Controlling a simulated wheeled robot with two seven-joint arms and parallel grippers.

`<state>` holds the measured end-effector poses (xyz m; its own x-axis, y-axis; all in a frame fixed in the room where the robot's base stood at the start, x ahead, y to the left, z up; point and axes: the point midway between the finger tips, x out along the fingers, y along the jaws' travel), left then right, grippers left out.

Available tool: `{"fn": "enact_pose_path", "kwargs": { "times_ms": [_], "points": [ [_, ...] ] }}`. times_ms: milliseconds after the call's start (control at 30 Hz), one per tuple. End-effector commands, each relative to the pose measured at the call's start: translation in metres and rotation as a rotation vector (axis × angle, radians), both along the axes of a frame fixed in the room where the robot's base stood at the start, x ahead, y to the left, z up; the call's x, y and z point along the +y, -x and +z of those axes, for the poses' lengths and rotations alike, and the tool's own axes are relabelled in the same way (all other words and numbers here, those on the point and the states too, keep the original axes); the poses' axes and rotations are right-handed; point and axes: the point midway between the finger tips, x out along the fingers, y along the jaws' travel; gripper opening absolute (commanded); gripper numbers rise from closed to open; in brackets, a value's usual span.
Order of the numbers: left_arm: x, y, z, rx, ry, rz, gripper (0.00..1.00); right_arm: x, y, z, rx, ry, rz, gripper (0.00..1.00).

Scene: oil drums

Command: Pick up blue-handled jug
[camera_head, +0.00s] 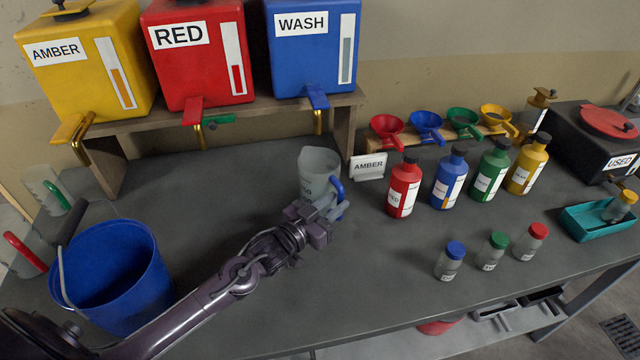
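The blue-handled jug (319,164) is a clear grey jug standing upright on the dark bench, below the tap of the blue WASH drum. Its blue handle (339,188) is on its right side. My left gripper (328,206) is at the lower front of the jug, right at the handle. Its fingers overlap the handle in the picture and hide part of it and of the jug's base. I cannot tell whether the fingers are closed on the handle. My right gripper is not in view.
The WASH drum (312,60) and its wooden shelf (250,108) stand behind the jug. An AMBER sign (368,167) and a red bottle (403,188) are to the right. A blue bucket (112,270) stands at left. Small blue-, green- and red-capped jars stand front right.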

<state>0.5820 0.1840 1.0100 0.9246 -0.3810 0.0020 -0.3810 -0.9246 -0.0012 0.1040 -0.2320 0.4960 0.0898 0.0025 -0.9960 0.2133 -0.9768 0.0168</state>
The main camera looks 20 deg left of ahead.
Motion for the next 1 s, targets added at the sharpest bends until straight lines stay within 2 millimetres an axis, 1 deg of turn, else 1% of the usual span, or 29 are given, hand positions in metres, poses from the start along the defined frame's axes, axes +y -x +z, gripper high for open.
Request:
{"fn": "enact_pose_path", "kwargs": {
  "times_ms": [33, 133, 300, 400, 567, 600, 700, 800, 1000],
  "points": [
    [-0.003, -0.007, 0.005, -0.002, 0.001, 0.000, 0.25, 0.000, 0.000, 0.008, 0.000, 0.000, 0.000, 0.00],
    [-0.009, -0.021, 0.007, -0.001, 0.001, 0.001, 0.25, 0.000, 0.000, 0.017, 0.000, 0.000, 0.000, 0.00],
    [-0.017, -0.039, 0.004, -0.001, 0.001, 0.000, 0.25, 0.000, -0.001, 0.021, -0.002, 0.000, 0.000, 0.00],
    [-0.018, -0.042, 0.002, 0.000, 0.000, 0.000, 0.25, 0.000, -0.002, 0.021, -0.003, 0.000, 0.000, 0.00],
    [-0.018, -0.042, 0.001, 0.001, 0.000, 0.000, 0.25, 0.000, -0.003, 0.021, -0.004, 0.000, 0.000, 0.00],
    [-0.018, -0.042, 0.001, 0.000, 0.000, 0.000, 0.24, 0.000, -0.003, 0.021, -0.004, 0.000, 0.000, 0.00],
    [-0.018, -0.042, 0.001, 0.000, 0.000, 0.000, 0.11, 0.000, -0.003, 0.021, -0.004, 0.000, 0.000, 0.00],
    [-0.018, -0.042, 0.001, 0.000, 0.000, 0.000, 0.00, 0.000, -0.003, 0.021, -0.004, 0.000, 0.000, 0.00],
    [-0.018, -0.042, 0.001, 0.001, 0.000, 0.000, 0.00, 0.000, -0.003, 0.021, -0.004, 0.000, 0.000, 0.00]
  ]
}}
